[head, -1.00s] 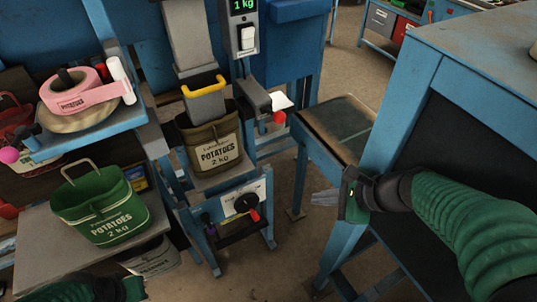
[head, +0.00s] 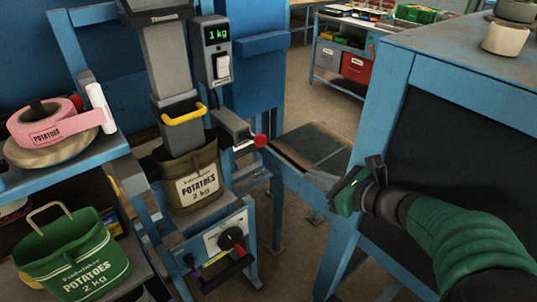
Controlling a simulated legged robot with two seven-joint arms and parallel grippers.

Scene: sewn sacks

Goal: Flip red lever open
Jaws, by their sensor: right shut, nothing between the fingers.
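A lever with a red ball end (head: 261,140) sticks out to the right from a grey box (head: 232,124) beside the filling chute (head: 180,117). A second red-handled lever on a dark knob (head: 234,241) sits on a white plate lower down. A brown potato sack (head: 192,184) is under the chute's mouth. My right gripper (head: 320,180) is to the right of and below the red ball, apart from it. It is shut and empty. My left gripper is out of view.
A blue-framed bench (head: 420,72) stands at the right, close to my right arm. A low blue table (head: 318,143) is behind my right gripper. A green potato sack (head: 72,256) and a pink label roll (head: 48,124) are at the left.

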